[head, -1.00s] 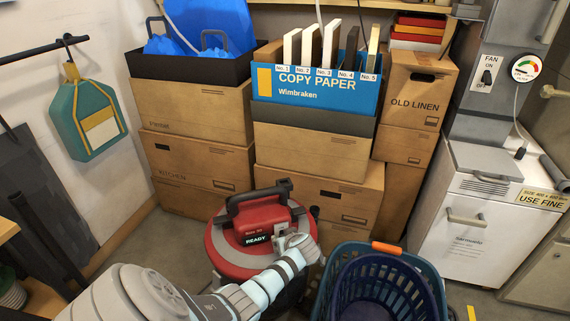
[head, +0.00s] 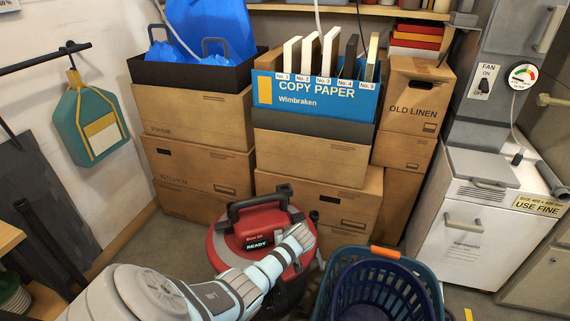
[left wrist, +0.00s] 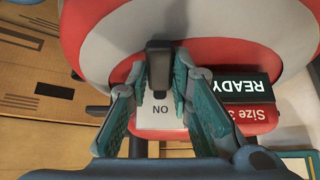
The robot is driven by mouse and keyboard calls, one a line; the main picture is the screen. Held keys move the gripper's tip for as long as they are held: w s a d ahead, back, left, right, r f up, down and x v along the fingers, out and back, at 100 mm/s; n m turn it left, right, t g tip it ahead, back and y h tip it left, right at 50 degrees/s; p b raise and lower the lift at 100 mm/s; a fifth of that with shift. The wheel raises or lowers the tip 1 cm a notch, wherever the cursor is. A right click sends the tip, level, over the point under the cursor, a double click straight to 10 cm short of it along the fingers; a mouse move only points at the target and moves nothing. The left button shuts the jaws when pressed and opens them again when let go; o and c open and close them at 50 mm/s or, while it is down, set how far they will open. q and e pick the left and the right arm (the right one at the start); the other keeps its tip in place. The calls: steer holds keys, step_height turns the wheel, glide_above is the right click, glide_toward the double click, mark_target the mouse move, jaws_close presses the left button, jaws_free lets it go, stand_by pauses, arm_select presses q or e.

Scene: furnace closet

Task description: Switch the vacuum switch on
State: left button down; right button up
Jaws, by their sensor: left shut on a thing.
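The red and grey vacuum (head: 222,246) stands on the floor in front of the boxes, with a dark carry handle and a READY label. In the left wrist view its lid (left wrist: 250,30) appears upside down. A dark switch lever (left wrist: 159,62) stands there above a pale plate (left wrist: 160,112) marked ON. My left gripper (left wrist: 163,72) has its teal fingers on either side of the lever, shut on it. In the head view the arm reaches in from the left and hides the lever and fingers. I cannot tell which position the lever is in. My right gripper is not in view.
A blue laundry basket (head: 340,275) stands close to the right of the vacuum. Stacked cardboard boxes (head: 317,205) are behind it. A white furnace cabinet (head: 480,235) with a separate FAN switch (head: 486,80) is at the right. Some bare floor shows at the left.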

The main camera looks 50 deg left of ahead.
arm_select(q)
steer(key=shift+a+r+g+h+p, duration=0.1)
steer(key=shift+r+g+h+p, duration=0.25)
steer(key=shift+h, duration=0.35)
steer(key=shift+w+h, duration=0.1)
steer(key=shift+h, duration=0.2)
steer(key=shift+a+g+h+b, duration=0.1)
steer(key=shift+g+h+b, duration=0.35)
steer(key=shift+h, duration=0.15)
steer(key=shift+r+h+b, duration=0.25)
steer(key=shift+h+b, duration=0.35)
steer(key=shift+b, duration=0.1)
steer(key=shift+r+g, duration=0.1)
steer(key=shift+g, duration=0.2)
